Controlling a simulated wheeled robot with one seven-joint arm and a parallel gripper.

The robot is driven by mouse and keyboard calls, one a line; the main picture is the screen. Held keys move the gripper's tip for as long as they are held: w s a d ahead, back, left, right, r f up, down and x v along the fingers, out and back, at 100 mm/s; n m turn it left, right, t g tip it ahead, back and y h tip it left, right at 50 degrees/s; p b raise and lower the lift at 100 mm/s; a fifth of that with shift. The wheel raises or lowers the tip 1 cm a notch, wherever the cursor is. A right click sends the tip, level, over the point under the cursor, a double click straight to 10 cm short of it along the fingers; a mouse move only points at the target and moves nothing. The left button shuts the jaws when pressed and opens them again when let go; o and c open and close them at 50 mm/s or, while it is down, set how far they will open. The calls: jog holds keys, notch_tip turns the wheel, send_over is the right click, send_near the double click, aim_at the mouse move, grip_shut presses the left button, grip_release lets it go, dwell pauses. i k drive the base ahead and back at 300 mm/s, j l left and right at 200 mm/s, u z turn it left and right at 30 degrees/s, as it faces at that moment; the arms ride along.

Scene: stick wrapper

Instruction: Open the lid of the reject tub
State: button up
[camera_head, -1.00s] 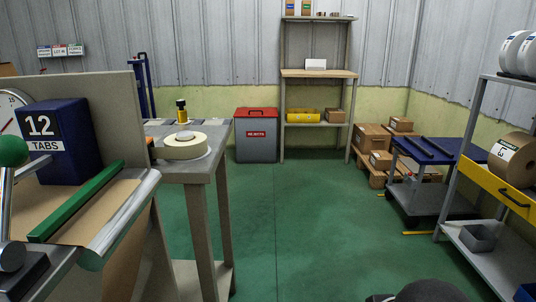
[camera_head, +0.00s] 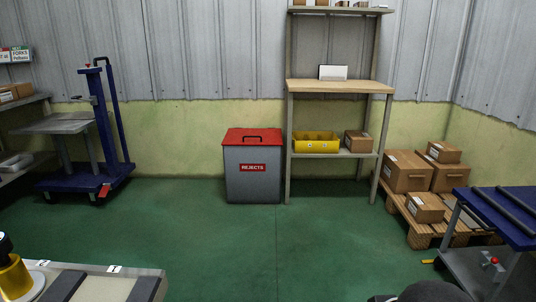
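The reject tub (camera_head: 252,184) is a grey bin on the floor by the back wall, left of a shelf unit. It has a red sign reading REJECTS on its front. Its red lid (camera_head: 241,132) lies shut on top, with a dark handle (camera_head: 252,138) near the front edge. A dark rounded shape at the bottom edge, right of centre, looks like part of my own arm. My gripper is not seen in this view.
Open green floor (camera_head: 230,240) lies in front of the tub. A shelf unit (camera_head: 338,87) stands just to its right. A worktable corner (camera_head: 130,275) is at the lower left, a blue lift trolley (camera_head: 88,178) at the left, and a pallet of boxes (camera_head: 425,225) and a blue cart (camera_head: 500,215) at the right.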

aim_at(233, 136)
jog(key=i, duration=2.3)
jog(key=i+l+u, duration=0.15)
jog(key=i+u, duration=0.25)
jog(key=i, duration=0.25)
jog(key=i+l+u, duration=0.4)
jog(key=i, duration=0.25)
jog(key=i+l+u, duration=0.4)
jog(key=i+l, duration=0.1)
jog(key=i, duration=0.1)
